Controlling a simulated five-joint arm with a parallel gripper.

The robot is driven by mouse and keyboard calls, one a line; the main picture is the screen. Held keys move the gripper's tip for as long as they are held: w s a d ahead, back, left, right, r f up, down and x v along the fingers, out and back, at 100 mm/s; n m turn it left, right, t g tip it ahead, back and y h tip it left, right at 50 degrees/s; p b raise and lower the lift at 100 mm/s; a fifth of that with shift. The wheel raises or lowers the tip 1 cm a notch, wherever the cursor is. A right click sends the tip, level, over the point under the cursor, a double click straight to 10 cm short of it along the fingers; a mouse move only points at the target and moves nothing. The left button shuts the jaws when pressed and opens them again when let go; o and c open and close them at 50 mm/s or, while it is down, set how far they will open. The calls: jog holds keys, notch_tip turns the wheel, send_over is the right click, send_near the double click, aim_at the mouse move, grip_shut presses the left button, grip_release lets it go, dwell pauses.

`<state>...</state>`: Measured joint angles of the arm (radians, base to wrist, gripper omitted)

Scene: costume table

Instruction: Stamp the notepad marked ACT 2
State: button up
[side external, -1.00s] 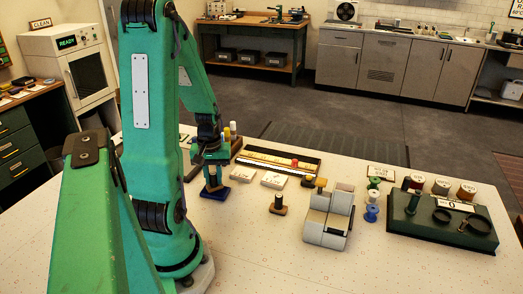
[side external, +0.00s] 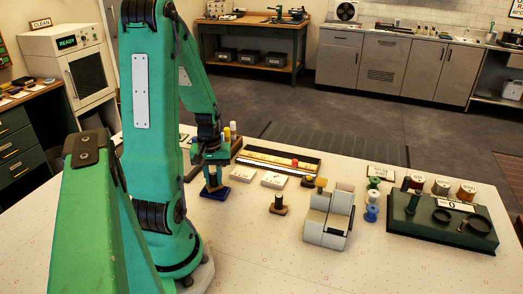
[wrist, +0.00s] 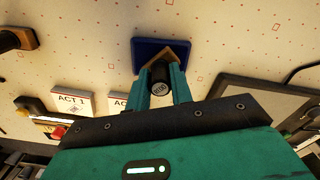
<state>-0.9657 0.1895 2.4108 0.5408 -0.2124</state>
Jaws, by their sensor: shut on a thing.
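My gripper (side external: 213,184) is shut on a stamp (wrist: 159,78) with a dark round handle, a pale label on top and a wooden base. The stamp is upright at a blue ink pad (wrist: 140,46); whether its base touches the pad or sits just above is hard to tell. The blue pad also shows in the side view (side external: 214,194). In the wrist view, a notepad marked ACT 1 (wrist: 73,101) lies left of the fingers. Beside it is a second notepad (wrist: 118,101), its number hidden by my gripper. Two white notepads (side external: 243,174) (side external: 273,180) show in the side view, markings unreadable.
A grey tape dispenser (side external: 326,218), thread spools (side external: 372,205) and a green stand (side external: 425,220) are further right. A long tray (side external: 312,169) lies behind the notepads. The front of the table is clear.

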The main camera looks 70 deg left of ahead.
jog(key=shift+r, duration=3.5)
jog(key=shift+w, duration=0.1)
jog(key=w+a, duration=0.5)
jog(key=w, duration=0.6)
jog(key=shift+w, duration=0.4)
jog(key=shift+a+f, duration=0.1)
jog(key=shift+f, duration=0.05)
jog(key=shift+f, duration=2.85)
jog(key=shift+f, duration=0.55)
jog(key=shift+r, duration=0.1)
